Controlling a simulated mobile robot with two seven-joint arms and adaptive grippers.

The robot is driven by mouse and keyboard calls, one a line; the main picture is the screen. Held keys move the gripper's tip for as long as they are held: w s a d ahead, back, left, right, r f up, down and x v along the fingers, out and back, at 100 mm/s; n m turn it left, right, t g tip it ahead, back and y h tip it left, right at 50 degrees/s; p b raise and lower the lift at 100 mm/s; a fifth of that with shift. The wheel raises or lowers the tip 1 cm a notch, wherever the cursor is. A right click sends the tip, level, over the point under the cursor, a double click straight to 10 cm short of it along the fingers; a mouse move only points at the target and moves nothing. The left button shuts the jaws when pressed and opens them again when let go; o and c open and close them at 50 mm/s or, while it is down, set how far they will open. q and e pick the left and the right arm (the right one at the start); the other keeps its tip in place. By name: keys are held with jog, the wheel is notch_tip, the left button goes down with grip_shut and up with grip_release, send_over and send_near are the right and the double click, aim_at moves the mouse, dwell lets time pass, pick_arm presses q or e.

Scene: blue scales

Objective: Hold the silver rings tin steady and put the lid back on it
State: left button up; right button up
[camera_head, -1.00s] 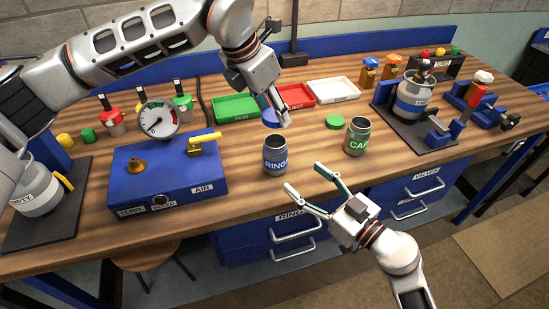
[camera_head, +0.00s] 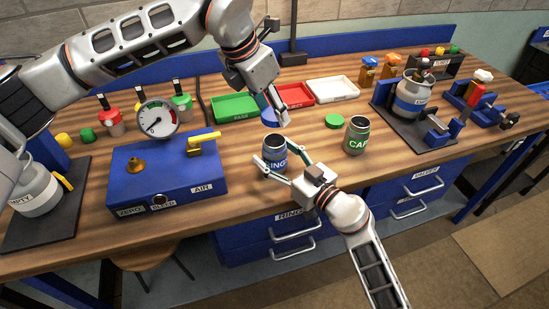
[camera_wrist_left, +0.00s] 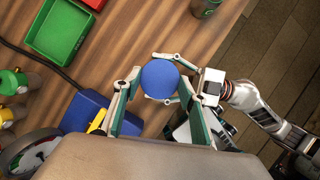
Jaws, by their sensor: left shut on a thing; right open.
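The silver tin with the blue RINGS label (camera_head: 273,147) stands upright and open-topped near the table's front edge. My right gripper (camera_head: 277,156) has its fingers on either side of the tin, open; whether they touch it is unclear. My left gripper (camera_head: 274,115) is shut on the blue lid (camera_head: 269,118) and holds it up, behind the tin in the head view. In the left wrist view the lid (camera_wrist_left: 160,78) is a round blue disc between the left fingers, with the right gripper's fingers showing around it. The tin is mostly hidden there.
A green-labelled tin (camera_head: 356,137) stands to the right, with a green lid (camera_head: 334,121) behind it. The blue gauge box (camera_head: 165,180) is close on the left. Green (camera_head: 234,106), red (camera_head: 296,95) and white trays (camera_head: 332,90) lie behind.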

aim_at(272, 135)
jog(key=shift+w+a, duration=0.1)
jog(key=c, duration=1.7)
pick_arm(q)
jog(key=shift+f, duration=2.45)
jog(key=shift+f, duration=0.1)
jog(key=shift+f, duration=0.8)
jog(key=shift+f, duration=0.6)
pick_arm(e)
grip_shut()
